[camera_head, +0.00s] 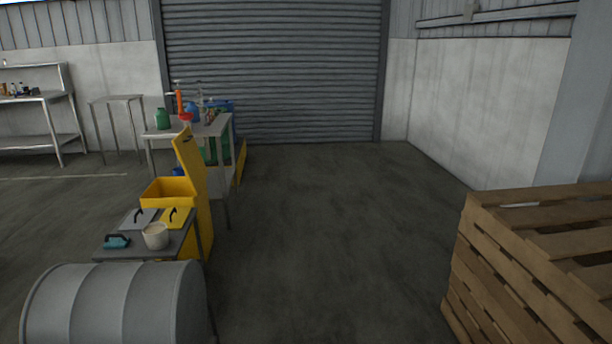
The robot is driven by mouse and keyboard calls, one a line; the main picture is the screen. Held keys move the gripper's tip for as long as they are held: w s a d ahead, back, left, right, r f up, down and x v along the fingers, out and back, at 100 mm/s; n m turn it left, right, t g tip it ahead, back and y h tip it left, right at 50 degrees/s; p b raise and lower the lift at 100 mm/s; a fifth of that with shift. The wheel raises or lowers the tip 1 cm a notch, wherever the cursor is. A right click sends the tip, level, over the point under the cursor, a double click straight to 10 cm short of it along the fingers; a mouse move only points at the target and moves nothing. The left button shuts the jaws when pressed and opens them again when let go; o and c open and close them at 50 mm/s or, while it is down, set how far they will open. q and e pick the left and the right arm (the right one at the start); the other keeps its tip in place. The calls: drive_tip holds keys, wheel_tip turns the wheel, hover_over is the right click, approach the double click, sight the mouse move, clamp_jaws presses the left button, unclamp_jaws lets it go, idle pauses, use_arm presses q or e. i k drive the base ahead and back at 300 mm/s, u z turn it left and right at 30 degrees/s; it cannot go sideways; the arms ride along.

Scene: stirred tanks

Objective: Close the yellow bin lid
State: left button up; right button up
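The yellow bin (168,192) stands at the left, behind a small dark table. Its yellow lid (190,160) is open and stands nearly upright on the bin's right side, leaning slightly. The bin's lower front is partly hidden by the small table. Neither of my grippers shows in the head view.
A small dark table (180,243) carries a white pot (156,236) and a teal-handled tool (117,241). A metal table (213,129) with bottles is behind the bin. Stacked wooden pallets (500,240) are at the right. The middle floor is clear.

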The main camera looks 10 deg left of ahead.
sight(185, 147)
drive_tip(key=i, duration=2.7)
drive_tip(key=u, duration=1.4)
